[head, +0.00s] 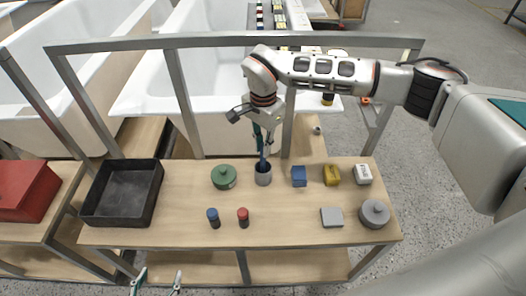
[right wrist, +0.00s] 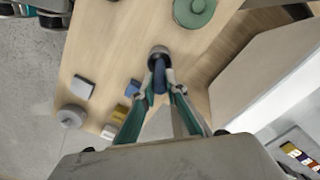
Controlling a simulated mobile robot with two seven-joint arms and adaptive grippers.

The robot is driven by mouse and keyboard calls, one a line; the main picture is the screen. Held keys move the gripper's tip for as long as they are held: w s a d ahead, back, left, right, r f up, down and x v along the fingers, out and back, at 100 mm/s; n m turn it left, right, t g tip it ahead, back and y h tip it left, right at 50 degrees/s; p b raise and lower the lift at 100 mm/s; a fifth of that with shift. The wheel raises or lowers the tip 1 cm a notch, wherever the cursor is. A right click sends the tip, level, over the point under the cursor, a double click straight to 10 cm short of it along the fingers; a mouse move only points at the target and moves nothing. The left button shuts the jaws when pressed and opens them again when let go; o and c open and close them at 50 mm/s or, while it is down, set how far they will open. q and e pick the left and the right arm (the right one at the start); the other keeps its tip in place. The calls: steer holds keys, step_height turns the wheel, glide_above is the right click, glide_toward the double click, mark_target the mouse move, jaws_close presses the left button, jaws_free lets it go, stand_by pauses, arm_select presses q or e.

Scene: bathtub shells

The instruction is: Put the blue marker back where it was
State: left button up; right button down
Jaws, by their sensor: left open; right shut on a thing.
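The blue marker (right wrist: 160,77) is between the fingertips of my right gripper (right wrist: 162,90), which is shut on it. In the head view, the marker (head: 262,161) points down at the grey cup (head: 263,177), and its lower end appears to be at or inside the cup's mouth. How deep it sits I cannot tell. The cup also shows in the right wrist view (right wrist: 158,51). My right gripper (head: 265,145) is above the cup at the table's back edge. My left gripper (head: 156,283) is open and empty at the bottom edge of the head view, in front of the table.

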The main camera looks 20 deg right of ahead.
step_height(320, 180, down, 2)
steer(key=shift+f, duration=0.25)
arm_select(q)
steer(key=shift+s+f, duration=0.1)
steer(key=shift+f, duration=0.05)
steer(key=shift+s+f, duration=0.1)
steer(key=shift+f, duration=0.05)
arm_select(e)
steer(key=shift+f, duration=0.15)
steer(key=c, duration=2)
jaws_free()
step_height(320, 180, up, 12)
steer(key=shift+r, duration=0.1)
